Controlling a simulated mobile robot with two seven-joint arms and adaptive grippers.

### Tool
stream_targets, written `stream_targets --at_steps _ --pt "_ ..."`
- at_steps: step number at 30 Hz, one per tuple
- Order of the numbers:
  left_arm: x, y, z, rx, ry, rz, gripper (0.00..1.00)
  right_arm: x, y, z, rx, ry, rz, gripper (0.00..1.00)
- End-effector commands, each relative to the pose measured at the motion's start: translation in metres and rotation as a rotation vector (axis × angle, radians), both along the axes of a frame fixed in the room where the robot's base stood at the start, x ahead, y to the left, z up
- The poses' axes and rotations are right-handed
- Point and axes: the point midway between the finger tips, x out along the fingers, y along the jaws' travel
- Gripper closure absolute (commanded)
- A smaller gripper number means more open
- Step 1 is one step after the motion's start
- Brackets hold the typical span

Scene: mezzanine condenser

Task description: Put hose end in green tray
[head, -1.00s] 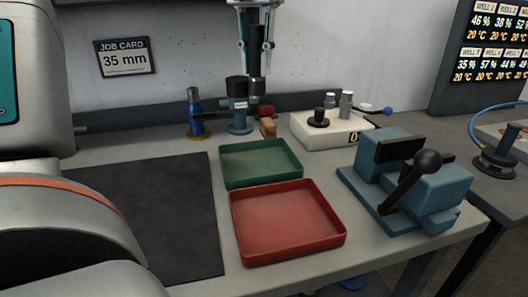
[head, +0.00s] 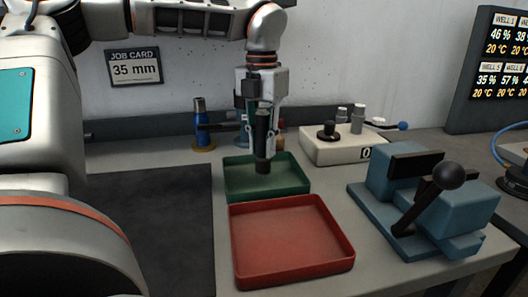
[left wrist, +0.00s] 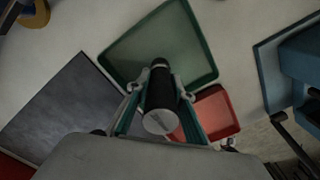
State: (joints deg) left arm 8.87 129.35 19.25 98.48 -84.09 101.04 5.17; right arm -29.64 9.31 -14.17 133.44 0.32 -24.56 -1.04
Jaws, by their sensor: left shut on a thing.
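My left gripper (head: 262,138) is shut on the hose end (head: 263,158), a dark cylinder that points downward below the fingers. In the left wrist view the hose end (left wrist: 160,92) shows between the two fingers, with a pale round face towards the camera. The green tray (head: 290,183) lies flat on the bench, and the hose end is over it in the head view. I cannot tell whether it touches the tray floor. The green tray also shows in the left wrist view (left wrist: 185,35). My right gripper is not in view.
A red tray (head: 290,240) sits just in front of the green one. A blue lever device (head: 425,205) stands to the right, and a white block (head: 345,148) behind. A dark mat (head: 150,215) lies left. A blue bottle (head: 201,128) stands at the back.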

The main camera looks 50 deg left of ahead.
Motion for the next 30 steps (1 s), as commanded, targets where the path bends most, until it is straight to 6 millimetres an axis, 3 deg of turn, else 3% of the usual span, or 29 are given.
stream_targets --at_steps 1,3,9,15,16,18,30 --pt "0.000 0.000 -0.013 -0.002 0.007 -0.001 1.00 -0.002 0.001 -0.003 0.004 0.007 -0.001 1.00" --pt "0.000 0.000 -0.019 -0.002 0.006 -0.001 1.00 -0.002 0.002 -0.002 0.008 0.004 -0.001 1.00" --pt "0.000 0.000 -0.018 0.000 0.001 0.000 1.00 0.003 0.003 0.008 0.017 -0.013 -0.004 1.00" --pt "0.000 0.000 -0.023 0.000 0.002 0.000 1.00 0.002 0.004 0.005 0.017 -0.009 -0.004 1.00" --pt "0.000 0.000 -0.022 -0.001 0.002 0.001 0.73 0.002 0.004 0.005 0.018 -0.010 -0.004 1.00" --pt "0.000 0.000 -0.022 -0.001 0.002 0.001 0.61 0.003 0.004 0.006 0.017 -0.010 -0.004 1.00" --pt "0.000 0.000 -0.016 0.000 0.000 0.001 0.61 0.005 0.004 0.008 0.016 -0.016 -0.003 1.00"
